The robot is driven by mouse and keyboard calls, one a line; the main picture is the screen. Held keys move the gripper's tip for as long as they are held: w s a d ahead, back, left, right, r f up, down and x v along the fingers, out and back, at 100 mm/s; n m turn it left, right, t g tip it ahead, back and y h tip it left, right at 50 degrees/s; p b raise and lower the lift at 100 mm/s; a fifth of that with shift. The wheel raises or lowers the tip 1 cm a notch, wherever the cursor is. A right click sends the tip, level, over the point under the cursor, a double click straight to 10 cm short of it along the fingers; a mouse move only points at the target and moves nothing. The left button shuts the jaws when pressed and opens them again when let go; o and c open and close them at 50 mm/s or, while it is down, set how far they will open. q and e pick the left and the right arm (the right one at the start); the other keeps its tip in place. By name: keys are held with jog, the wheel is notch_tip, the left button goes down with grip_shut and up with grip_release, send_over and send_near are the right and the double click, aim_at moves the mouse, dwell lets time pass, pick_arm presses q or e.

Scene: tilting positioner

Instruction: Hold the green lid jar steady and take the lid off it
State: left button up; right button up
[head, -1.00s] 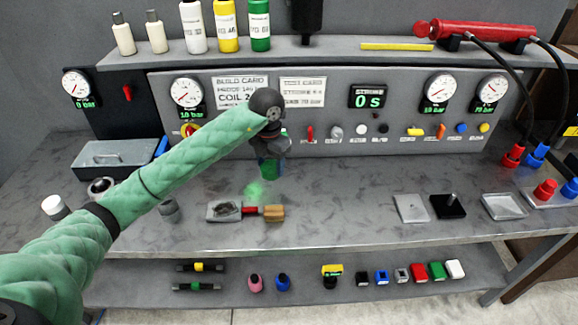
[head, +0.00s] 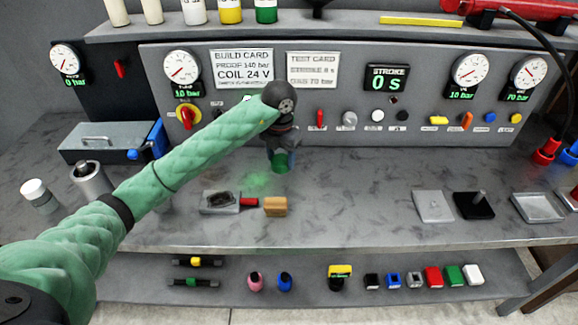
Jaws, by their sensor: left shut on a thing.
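My left arm reaches in from the left, and its left gripper (head: 281,146) points down over the bench near the panel. It is shut on a small green thing (head: 280,163), which looks like the green lid jar. The wrist and fingers hide much of it, so I cannot tell jar from lid or whether its base touches the bench. My right gripper is not in view.
A white-capped jar (head: 38,195) and a metal cylinder (head: 90,177) stand at the left by a grey toolbox (head: 105,145). Flat plates (head: 433,206) lie right. The bench between is clear.

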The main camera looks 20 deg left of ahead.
aim_at(266, 168)
pick_arm(q)
jog(key=w+a+f+p, duration=0.4)
jog(key=w+a, duration=0.1)
jog(key=w+a+f+p, duration=0.2)
jog(key=w+a+f, duration=0.1)
jog(key=shift+w+a, duration=0.1)
jog(key=shift+f, duration=0.3)
notch_tip(266, 168, down, 3)
jog(key=shift+r+p, duration=0.15)
jog(key=shift+p, duration=1.05)
jog(key=shift+f, duration=0.35)
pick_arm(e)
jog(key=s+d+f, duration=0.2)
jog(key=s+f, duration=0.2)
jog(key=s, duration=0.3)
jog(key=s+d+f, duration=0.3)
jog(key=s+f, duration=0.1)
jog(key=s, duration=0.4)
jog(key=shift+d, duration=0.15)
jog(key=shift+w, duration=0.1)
pick_arm(q)
jog(key=shift+f, duration=0.1)
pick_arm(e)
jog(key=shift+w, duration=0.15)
pick_arm(q)
jog(key=o, duration=1.1)
jog(key=shift+c, duration=0.2)
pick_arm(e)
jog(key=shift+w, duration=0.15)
